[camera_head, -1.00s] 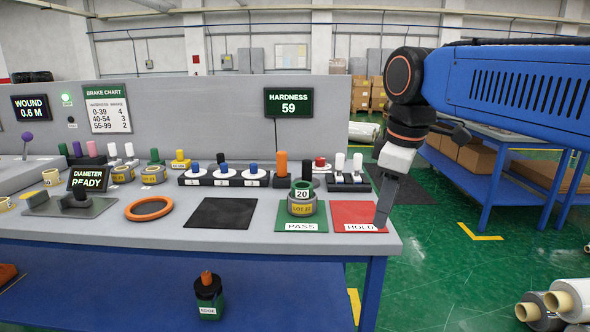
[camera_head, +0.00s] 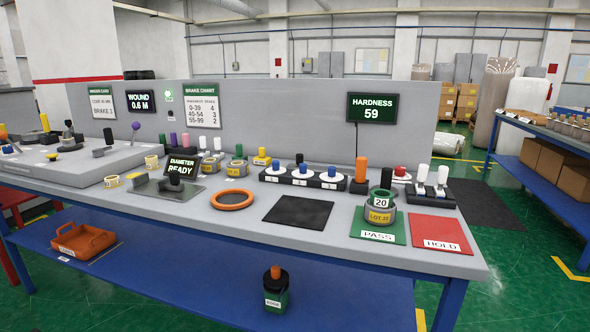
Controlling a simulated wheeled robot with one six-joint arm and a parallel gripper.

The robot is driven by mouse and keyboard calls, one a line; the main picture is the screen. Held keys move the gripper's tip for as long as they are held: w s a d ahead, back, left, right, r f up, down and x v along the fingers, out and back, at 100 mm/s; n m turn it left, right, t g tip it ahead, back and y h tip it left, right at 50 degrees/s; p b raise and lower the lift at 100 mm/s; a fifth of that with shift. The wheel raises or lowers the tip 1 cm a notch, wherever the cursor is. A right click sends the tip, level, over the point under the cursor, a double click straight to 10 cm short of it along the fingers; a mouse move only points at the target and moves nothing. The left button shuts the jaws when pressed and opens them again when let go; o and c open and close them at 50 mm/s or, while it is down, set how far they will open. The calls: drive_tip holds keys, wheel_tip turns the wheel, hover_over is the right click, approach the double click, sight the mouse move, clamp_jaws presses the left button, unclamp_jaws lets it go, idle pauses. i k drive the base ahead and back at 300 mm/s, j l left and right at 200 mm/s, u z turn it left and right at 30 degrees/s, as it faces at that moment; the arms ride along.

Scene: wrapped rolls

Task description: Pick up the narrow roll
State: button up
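My gripper is out of view. Several rolls stand on the grey bench; I cannot tell for sure which is the narrow one. A grey roll with a yellow label (camera_head: 380,216) stands on the green PASS pad (camera_head: 391,236), with a green piece marked 20 (camera_head: 382,197) on top. Small pale yellow rolls (camera_head: 112,182) lie near the DIAMETER display (camera_head: 182,165).
A red HOLD pad (camera_head: 438,228) lies at the bench's right end (camera_head: 474,265). A black pad (camera_head: 298,210) and an orange ring (camera_head: 233,199) lie mid-bench. An orange tray (camera_head: 84,242) and a green-black container (camera_head: 276,292) are on the blue lower shelf.

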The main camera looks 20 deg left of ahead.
sight(210, 165)
drive_tip(key=u, duration=2)
drive_tip(key=i+j+u, duration=0.2)
drive_tip(key=i+u, duration=0.55)
drive_tip(key=i, duration=1.2)
drive_tip(key=i+j+z, duration=0.1)
drive_tip(key=i, duration=1)
drive_tip(key=i+j, duration=0.15)
drive_tip(key=i, duration=0.9)
drive_tip(key=i+z, duration=0.15)
drive_tip(key=z, duration=3.45)
